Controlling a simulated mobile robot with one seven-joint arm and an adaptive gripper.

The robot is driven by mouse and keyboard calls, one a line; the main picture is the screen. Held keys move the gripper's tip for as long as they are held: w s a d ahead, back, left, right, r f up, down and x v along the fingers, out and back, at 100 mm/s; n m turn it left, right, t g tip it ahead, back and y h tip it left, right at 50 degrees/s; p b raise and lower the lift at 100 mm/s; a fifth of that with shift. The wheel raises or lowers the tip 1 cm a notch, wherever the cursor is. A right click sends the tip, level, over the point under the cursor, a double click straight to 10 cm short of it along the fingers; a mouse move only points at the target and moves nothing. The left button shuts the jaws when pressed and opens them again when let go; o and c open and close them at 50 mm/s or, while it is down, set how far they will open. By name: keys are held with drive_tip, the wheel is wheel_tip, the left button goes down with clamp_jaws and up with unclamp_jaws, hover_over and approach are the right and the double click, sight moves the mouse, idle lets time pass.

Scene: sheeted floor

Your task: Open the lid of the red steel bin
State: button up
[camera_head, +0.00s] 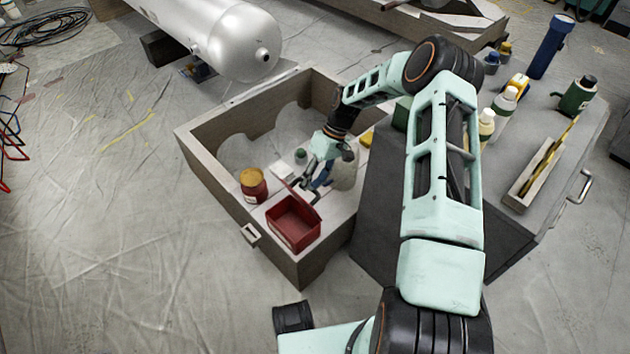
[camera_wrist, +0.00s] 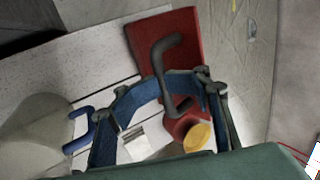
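The red steel bin (camera_head: 291,228) stands in the near corner of a wooden crate in the head view. Its top is open and I see into its dark red inside. A red panel, apparently its lid (camera_head: 301,194), stands raised along the far edge. My gripper (camera_head: 311,188) is just behind that panel, its blue and grey fingers apart. In the wrist view a red panel (camera_wrist: 188,37) lies beyond my gripper (camera_wrist: 183,88). Nothing shows held between the fingers.
The wooden crate (camera_head: 217,175) surrounds the bin. A red can with a yellow top (camera_head: 253,186) is beside it, also in the wrist view (camera_wrist: 197,137). A pale vase-like container (camera_head: 345,172) is right of my gripper. A grey cabinet (camera_head: 375,205) adjoins the crate.

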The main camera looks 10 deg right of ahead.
drive_tip(key=shift+d+r, duration=0.1)
drive_tip(key=shift+d, duration=0.05)
drive_tip(key=w+d+r+b, duration=0.1)
drive_tip(key=w+d+b, duration=0.5)
drive_tip(key=d, duration=0.4)
drive_tip(key=shift+w+r, duration=0.15)
drive_tip(key=shift+w, duration=0.3)
idle(0.8)
drive_tip(key=shift+d, duration=0.2)
drive_tip(key=v, duration=0.8)
drive_tip(key=shift+a+r, duration=0.2)
drive_tip(key=shift+r, duration=0.05)
drive_tip(key=shift+w, duration=0.15)
